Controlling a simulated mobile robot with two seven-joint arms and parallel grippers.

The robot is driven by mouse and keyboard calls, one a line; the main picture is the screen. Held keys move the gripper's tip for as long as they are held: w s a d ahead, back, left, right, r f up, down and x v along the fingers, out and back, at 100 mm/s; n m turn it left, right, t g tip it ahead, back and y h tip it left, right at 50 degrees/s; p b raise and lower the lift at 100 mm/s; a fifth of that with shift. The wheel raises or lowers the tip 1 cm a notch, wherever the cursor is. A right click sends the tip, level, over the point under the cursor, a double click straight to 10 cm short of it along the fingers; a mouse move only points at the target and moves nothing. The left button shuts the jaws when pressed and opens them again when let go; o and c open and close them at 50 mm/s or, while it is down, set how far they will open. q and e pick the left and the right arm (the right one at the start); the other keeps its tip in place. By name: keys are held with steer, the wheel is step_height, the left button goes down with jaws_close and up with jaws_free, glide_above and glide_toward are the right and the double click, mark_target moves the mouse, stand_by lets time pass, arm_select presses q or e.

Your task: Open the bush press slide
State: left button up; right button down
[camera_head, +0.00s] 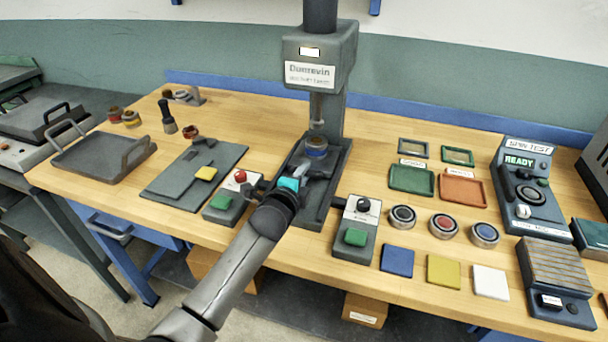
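The bush press (318,62) stands at the back middle of the bench, a grey column with a labelled head and a ram pointing down. Its dark base (332,190) runs toward the front edge like a shallow tray. A round part with a blue band (317,147) sits under the ram. My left gripper (303,172) is over the front part of the base, just in front of the round part. The wrist hides much of the slide area, and I cannot tell whether the fingers touch anything or how far apart they are. My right gripper is out of view.
Control boxes with green buttons stand left (222,206) and right (355,228) of the base, close to my wrist. A grey mat (165,180) and a handled tray (90,165) lie left. Round pots (443,226), coloured trays (411,178) and a spin tester (531,190) fill the right.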

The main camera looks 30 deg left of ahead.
arm_select(q)
steer(key=shift+w, duration=0.1)
steer(key=shift+c, duration=0.3)
jaws_close()
stand_by(1.1)
